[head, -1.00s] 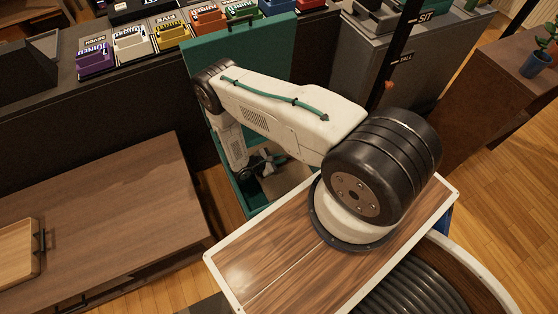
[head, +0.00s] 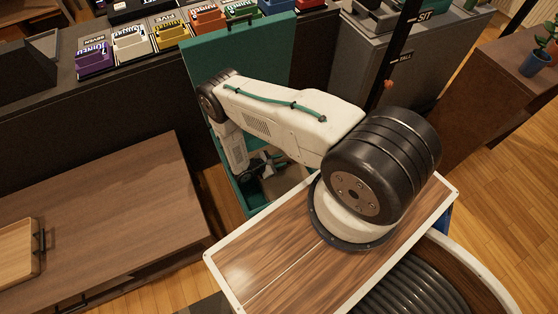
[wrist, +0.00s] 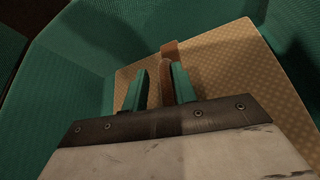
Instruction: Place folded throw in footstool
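The footstool (head: 262,50) is a teal-green box with its lid raised, beyond my wood-topped base in the head view. My gripper (head: 262,170) is down inside it, partly hidden by my arm. In the wrist view, green fabric walls (wrist: 62,75) surround a beige, dotted surface (wrist: 225,75). I cannot tell whether this is the folded throw or the footstool's lining. A brown strap (wrist: 165,75) stands between the green fingers of my gripper (wrist: 160,85). The fingers are apart, with a visible gap left of the strap.
A low brown wooden table (head: 110,215) with a light wooden tray (head: 18,252) stands to the left. A dark counter (head: 100,130) with several coloured boxes runs behind the footstool. A grey cabinet (head: 370,65) stands at the back right. Wooden floor shows at the right.

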